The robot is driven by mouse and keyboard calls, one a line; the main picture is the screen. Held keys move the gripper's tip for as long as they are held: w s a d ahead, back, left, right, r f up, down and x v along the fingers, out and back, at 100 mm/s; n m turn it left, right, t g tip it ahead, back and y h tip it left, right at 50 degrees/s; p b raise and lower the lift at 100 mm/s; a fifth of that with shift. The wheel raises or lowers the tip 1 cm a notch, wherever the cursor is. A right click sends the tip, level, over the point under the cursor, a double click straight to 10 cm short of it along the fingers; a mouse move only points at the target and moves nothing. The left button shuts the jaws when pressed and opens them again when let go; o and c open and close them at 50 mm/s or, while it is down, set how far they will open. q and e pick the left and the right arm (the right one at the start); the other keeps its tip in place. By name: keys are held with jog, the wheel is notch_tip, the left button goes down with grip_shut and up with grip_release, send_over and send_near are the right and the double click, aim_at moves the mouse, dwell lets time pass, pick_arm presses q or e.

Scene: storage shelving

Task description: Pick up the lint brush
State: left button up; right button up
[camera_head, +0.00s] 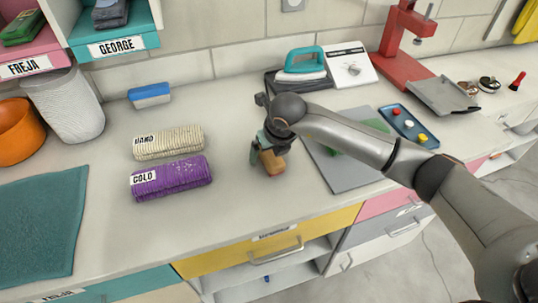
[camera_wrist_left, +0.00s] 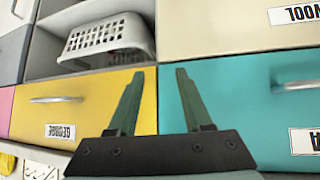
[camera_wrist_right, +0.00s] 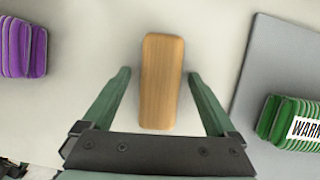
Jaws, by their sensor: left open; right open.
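The lint brush, seen as a plain wooden back with rounded corners (camera_wrist_right: 161,82), lies on the counter in the right wrist view. In the head view its brown end (camera_head: 273,163) shows below my right gripper (camera_head: 263,153), which partly hides it. My right gripper is open in its wrist view (camera_wrist_right: 158,75), with a green finger on either side of the brush. Gaps show between the fingers and the wood. My left gripper (camera_wrist_left: 158,72) is open and empty in its wrist view, in front of drawer fronts. It is not in the head view.
Purple (camera_head: 172,178) and cream (camera_head: 168,143) yarn rolls lie left of the brush. A grey mat (camera_head: 343,170) with a green roll lies right of it. A blue-and-white block (camera_head: 149,95) and a teal iron (camera_head: 304,64) stand farther back. The counter's front edge is near.

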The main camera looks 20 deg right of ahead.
jog(key=shift+f, duration=0.2)
grip_shut()
dwell(0.7)
